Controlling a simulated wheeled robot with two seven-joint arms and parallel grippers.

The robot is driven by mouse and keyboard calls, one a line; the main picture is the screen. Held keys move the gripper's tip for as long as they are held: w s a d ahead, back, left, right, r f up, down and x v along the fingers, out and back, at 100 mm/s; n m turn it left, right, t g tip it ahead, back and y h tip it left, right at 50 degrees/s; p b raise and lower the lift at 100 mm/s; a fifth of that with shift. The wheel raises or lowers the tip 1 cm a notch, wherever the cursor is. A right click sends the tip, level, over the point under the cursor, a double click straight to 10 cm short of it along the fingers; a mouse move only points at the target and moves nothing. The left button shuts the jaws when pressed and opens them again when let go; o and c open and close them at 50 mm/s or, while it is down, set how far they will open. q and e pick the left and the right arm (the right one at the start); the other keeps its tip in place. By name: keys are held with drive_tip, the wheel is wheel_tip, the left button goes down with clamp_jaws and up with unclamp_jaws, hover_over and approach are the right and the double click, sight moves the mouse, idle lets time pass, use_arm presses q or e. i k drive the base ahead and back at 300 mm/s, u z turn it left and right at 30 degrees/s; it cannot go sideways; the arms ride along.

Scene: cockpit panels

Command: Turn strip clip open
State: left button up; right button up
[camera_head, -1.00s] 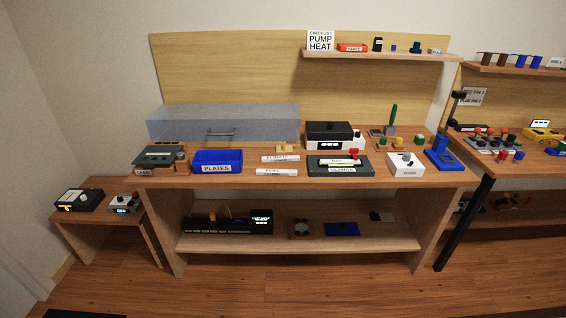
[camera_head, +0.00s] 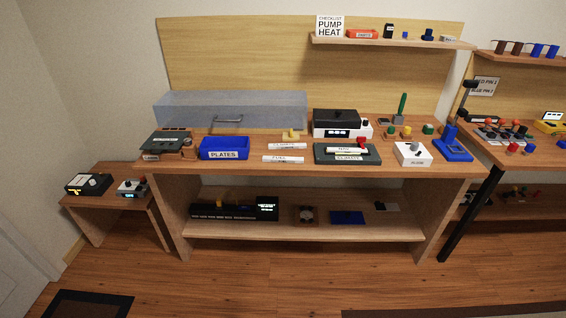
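The dark green CLIMATE panel (camera_head: 371,154) lies on the workbench, right of centre. A white labelled strip (camera_head: 345,150) lies across its upper part. A small red part (camera_head: 361,141) sits at the strip's right end on the panel; it looks like the strip clip, but it is too small to tell its turned position. Two loose white label strips, an upper one (camera_head: 287,146) and a lower one (camera_head: 283,159), lie on the bench to the left of the panel. Neither of my grippers is in view.
A blue PLATES bin (camera_head: 224,148), a black-and-white box (camera_head: 340,124) and a white knob box (camera_head: 412,154) stand near the panel. A translucent cover with a handle (camera_head: 230,110) is at the back left. Open floor (camera_head: 270,280) lies before the bench (camera_head: 300,172).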

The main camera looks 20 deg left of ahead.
sight(360, 140)
drive_tip(key=k, duration=0.5)
drive_tip(key=u, duration=0.4)
drive_tip(key=i, duration=1.1)
drive_tip(key=z, duration=1.05)
drive_tip(key=i, duration=0.65)
drive_tip(key=z, duration=0.7)
